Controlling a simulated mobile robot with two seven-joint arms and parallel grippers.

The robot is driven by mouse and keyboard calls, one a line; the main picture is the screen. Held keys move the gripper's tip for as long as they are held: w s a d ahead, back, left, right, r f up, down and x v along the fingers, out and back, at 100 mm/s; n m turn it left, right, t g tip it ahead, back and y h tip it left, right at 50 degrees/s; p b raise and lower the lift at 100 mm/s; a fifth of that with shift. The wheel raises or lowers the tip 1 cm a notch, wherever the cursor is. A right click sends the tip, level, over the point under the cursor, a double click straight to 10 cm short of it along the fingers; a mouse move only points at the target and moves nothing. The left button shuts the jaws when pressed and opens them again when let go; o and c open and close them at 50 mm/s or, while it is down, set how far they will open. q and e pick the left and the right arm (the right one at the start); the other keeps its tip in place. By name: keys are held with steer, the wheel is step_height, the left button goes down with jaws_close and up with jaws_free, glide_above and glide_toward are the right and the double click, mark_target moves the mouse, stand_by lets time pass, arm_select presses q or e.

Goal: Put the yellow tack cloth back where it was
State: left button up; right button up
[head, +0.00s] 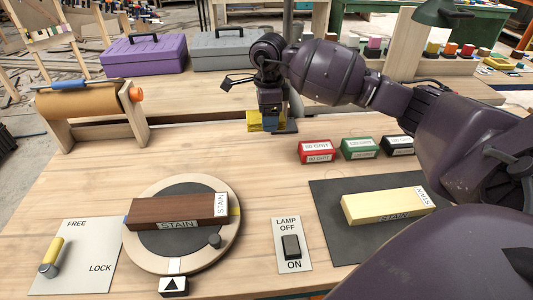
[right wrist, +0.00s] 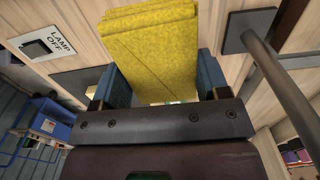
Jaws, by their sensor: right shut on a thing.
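The yellow tack cloth (head: 254,121) is a folded yellow pad at the back middle of the workbench (head: 190,145). In the right wrist view the cloth (right wrist: 152,45) fills the space between the two blue-grey fingers. My right gripper (head: 269,116) is shut on it and points down, beside the foot of an upright post (head: 287,127). I cannot tell whether the cloth touches the bench. My left gripper is not in view.
Red, green and black labelled blocks (head: 317,152) stand right of the gripper. A turntable (head: 188,255) carries a brown STAIN block (head: 175,210). A pale yellow block (head: 388,206) lies on a dark mat (head: 335,235). A paper roll stand (head: 88,108) is at left. The bench middle is clear.

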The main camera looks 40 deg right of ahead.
glide_above(268, 160)
step_height(268, 160, down, 6)
steer(key=shift+f+b, duration=0.2)
steer(key=shift+b, duration=0.15)
steer(key=shift+f, duration=0.6)
steer(key=shift+f+b, duration=0.45)
steer(key=shift+f, duration=2.05)
steer(key=shift+f, duration=0.15)
steer(key=o, duration=0.8)
